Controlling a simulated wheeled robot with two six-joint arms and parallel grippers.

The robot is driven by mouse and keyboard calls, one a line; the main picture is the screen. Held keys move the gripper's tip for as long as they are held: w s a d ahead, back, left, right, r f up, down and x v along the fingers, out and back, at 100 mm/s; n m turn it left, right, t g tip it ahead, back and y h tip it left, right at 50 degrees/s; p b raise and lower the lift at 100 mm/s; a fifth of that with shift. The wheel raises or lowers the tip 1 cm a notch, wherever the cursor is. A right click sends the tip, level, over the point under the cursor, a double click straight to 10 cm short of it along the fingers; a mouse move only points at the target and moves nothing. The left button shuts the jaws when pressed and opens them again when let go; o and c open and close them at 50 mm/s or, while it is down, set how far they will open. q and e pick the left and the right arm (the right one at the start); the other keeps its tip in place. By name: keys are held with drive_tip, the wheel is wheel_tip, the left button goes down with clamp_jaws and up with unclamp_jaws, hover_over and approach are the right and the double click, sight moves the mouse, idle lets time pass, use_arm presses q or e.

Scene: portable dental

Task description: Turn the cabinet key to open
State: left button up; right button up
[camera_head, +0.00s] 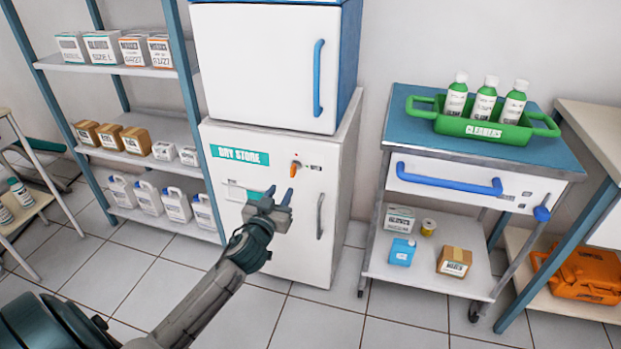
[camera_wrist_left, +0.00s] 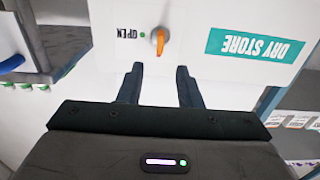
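The cabinet (camera_head: 270,235) is white with a teal "DRY STORE" label and a grey vertical handle (camera_head: 320,216) on its right side. The orange key (camera_head: 295,166) sits on its upper front, and a small "OPEN" mark is beside it. In the left wrist view the key (camera_wrist_left: 158,40) appears upside down with the "OPEN" text and a green dot next to it. My left gripper (camera_head: 275,196) is open and empty, in front of the cabinet and just below the key. Its two fingers (camera_wrist_left: 161,70) point toward the key, apart from it. My right gripper is not in view.
A white cabinet with a blue handle (camera_head: 318,78) stands on top. At left is a shelf rack (camera_head: 150,128) with boxes and jugs. At right is a cart (camera_head: 391,148) with a green cleaners caddy (camera_head: 485,133). The tiled floor (camera_head: 320,320) in front is clear.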

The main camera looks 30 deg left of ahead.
sight(292, 173)
use_arm(q)
drive_tip(key=x, duration=0.9)
drive_tip(key=shift+w, duration=0.35)
clamp_jaws()
